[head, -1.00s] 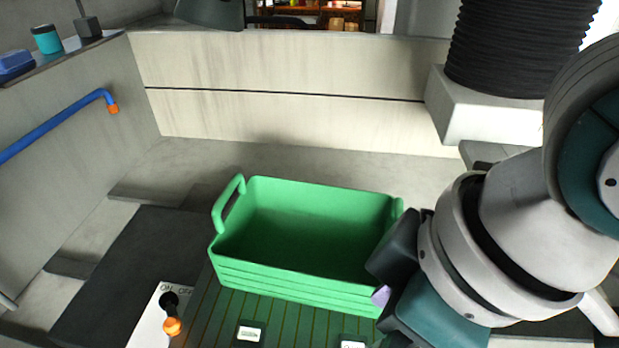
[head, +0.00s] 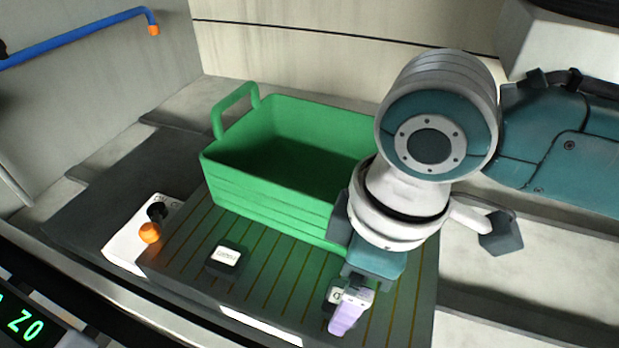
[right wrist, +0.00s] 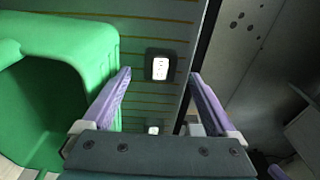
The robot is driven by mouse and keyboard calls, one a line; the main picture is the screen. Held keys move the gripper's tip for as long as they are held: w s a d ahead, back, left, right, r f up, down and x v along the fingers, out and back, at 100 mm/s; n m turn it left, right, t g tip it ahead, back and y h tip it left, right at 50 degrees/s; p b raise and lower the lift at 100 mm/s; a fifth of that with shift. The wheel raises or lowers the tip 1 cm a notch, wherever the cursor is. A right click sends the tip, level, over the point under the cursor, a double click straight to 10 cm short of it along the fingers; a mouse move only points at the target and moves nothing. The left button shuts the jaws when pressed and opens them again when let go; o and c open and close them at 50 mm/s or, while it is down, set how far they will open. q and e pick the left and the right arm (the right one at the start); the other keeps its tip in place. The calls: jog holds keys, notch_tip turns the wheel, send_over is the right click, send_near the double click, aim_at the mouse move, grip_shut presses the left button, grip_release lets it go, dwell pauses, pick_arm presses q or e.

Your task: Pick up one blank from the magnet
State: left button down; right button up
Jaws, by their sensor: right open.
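The magnet (head: 285,290) is a dark grey-green plate with thin yellow lines; it also shows in the right wrist view (right wrist: 170,30). One blank (head: 226,257), a small dark block with a white label, lies on its left part. Another blank (head: 336,295) lies further right, partly hidden by my right gripper (head: 345,315). In the right wrist view my open right gripper (right wrist: 160,76) has one blank (right wrist: 160,66) showing between its purple fingertips, with nothing gripped. A second blank (right wrist: 153,130) shows lower, close to the gripper body. My left gripper is not in view.
A green crate (head: 270,215) with raised handles stands on the back of the magnet, close beside my right gripper. An orange-knobbed switch (head: 150,232) sits at the magnet's left end. A blue pipe (head: 80,35) runs along the left wall. A green-lit display (head: 22,325) is front left.

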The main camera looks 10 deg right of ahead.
aim_at(333, 297)
jog(key=shift+w+a+f, duration=0.1)
jog(key=shift+a+f, duration=0.05)
jog(key=shift+f, duration=1.4)
grip_shut()
